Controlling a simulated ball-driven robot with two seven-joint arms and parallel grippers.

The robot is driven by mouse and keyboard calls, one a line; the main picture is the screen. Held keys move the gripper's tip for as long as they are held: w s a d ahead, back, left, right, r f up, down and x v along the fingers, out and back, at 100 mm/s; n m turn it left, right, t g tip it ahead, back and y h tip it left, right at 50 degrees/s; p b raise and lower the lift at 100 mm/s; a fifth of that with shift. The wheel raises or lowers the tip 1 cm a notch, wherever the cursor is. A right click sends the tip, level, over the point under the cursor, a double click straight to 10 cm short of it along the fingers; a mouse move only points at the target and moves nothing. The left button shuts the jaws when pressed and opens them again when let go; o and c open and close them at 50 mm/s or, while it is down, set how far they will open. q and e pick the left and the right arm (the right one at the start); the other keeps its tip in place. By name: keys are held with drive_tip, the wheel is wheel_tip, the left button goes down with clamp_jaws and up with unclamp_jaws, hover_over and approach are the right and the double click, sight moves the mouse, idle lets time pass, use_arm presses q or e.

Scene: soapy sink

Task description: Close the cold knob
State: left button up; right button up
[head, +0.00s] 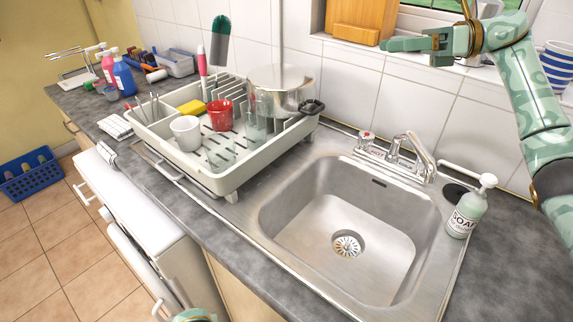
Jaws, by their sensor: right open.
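The chrome faucet (410,157) stands at the back edge of the metal sink. A small knob with a red mark (366,138) sits at its left end. I cannot clearly make out the cold knob; the right end of the faucet is partly covered by the spout. My right gripper (388,44) is open and empty, pointing left, high in front of the tiled wall and windowsill, above the faucet in the picture and apart from it. My left gripper is not seen; only a small teal piece of mine shows at the bottom edge.
The sink basin (312,222) is empty. A soap bottle (468,208) stands right of the faucet. A dish rack (222,182) with cups and a pot (280,88) stands left of the sink. A wooden block (357,20) and a striped cup (557,66) are on the sill.

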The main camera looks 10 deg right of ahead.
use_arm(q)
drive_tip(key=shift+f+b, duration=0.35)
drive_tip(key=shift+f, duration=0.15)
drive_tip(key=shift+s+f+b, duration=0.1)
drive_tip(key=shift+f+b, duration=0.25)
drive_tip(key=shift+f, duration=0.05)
use_arm(e)
drive_tip(key=s+d+f+m+g+h, duration=0.1)
drive_tip(key=s+d+f+m+h, duration=0.2)
drive_tip(key=d+f+h, duration=0.45)
drive_tip(key=s+d+f+m+h, duration=0.2)
drive_tip(key=d+f+h, duration=0.3)
drive_tip(key=d+f, duration=0.55)
drive_tip(key=shift+g, duration=0.3)
drive_tip(key=b+x, duration=0.1)
drive_tip(key=x, duration=0.2)
drive_tip(key=b+x, duration=0.1)
drive_tip(key=x, duration=0.3)
drive_tip(key=d+b+x, duration=0.1)
drive_tip(key=x, duration=0.3)
drive_tip(key=shift+f+b, duration=0.3)
drive_tip(key=shift+b, duration=0.1)
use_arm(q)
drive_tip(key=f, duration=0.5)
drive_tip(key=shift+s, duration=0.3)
